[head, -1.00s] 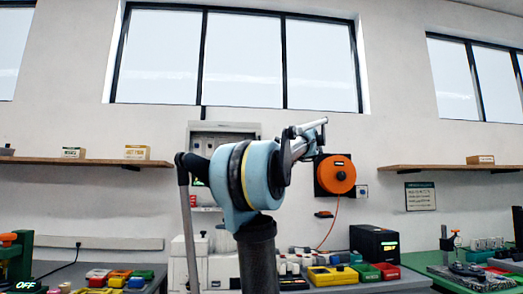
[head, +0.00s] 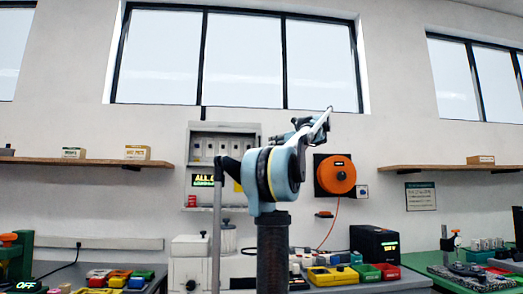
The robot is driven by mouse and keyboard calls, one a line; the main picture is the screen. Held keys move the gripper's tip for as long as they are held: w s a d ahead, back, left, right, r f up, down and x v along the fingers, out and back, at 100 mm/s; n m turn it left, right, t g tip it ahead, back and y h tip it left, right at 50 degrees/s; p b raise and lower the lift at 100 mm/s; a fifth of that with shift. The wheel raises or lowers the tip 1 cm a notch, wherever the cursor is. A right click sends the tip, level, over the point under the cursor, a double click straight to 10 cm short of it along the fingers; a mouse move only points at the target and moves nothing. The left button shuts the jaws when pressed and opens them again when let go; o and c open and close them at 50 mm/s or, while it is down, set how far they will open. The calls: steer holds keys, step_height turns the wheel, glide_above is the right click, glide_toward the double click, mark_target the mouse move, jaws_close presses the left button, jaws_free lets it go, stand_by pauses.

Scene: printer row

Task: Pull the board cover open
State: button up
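The grey wall board (head: 225,128) is in the head view, left of the middle, below the large window. A row of small switch-like parts shows along its upper part. My arm hides its lower right part, and I cannot make out the cover's edge or how far it stands open. My gripper end (head: 312,128) is raised, right of the board in the picture, small and partly behind my arm link. Its fingers cannot be told apart, and I cannot tell whether it touches anything.
A lit sign (head: 203,180) is below the board. An orange reel (head: 335,175) hangs on the wall to the right. A bench with a black box (head: 374,244), a yellow tray (head: 332,274) and small bins runs below. Shelves (head: 450,167) flank both sides.

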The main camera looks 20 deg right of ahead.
steer(key=x, duration=1)
steer(key=shift+w, duration=0.2)
steer(key=shift+a, duration=0.1)
jaws_close()
